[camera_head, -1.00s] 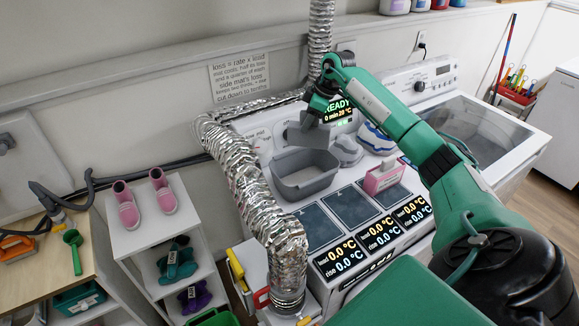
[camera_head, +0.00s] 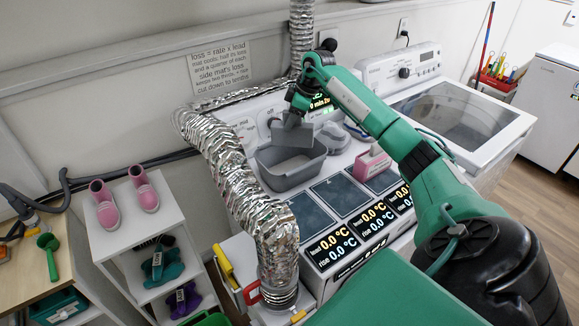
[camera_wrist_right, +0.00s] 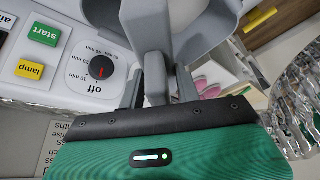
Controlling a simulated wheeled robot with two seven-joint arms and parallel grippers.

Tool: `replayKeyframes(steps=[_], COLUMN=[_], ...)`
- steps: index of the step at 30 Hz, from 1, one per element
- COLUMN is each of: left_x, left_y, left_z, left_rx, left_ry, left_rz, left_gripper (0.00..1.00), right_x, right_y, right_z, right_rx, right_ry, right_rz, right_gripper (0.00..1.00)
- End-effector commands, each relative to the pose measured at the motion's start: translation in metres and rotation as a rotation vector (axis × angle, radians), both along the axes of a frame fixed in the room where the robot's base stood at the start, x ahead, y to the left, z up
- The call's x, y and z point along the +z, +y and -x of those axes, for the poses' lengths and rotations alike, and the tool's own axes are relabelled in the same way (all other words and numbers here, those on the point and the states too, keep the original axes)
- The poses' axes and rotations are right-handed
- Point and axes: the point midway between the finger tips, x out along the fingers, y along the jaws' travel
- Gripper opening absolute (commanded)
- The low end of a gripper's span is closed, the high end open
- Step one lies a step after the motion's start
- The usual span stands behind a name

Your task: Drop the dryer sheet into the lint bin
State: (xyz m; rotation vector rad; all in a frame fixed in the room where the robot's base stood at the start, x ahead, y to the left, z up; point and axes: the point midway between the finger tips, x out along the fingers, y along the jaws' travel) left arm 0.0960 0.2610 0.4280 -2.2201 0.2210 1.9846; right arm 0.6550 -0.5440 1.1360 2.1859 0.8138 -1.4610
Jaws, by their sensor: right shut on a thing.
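The open grey tub (camera_head: 287,180), which looks like the lint bin, stands on the white machine just below. My left gripper is out of view.
A silver duct hose (camera_head: 240,180) stands close left of the tub. A pink box (camera_head: 371,163) and a grey rounded item (camera_head: 333,137) sit to its right. Dark square mats (camera_head: 342,195) lie in front. A dial panel (camera_wrist_right: 100,70) shows near the right gripper.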

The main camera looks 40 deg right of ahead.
Motion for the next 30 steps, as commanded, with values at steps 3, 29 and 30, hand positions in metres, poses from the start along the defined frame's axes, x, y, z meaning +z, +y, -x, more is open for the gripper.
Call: replayKeyframes(steps=[3, 29, 30], left_x=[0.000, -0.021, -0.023], left_y=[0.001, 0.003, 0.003], left_z=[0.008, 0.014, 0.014], left_rx=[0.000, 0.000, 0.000], left_ry=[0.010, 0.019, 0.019], left_rz=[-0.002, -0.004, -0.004], left_gripper=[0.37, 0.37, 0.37], right_x=[0.001, 0.050, 0.060], right_y=[0.000, -0.015, -0.017], right_z=[0.000, 0.016, 0.018], right_rx=[0.000, -0.002, -0.001], right_ry=[0.000, -0.006, -0.006], right_rz=[0.000, 0.002, 0.003], right_gripper=[0.12, 0.59, 0.59])
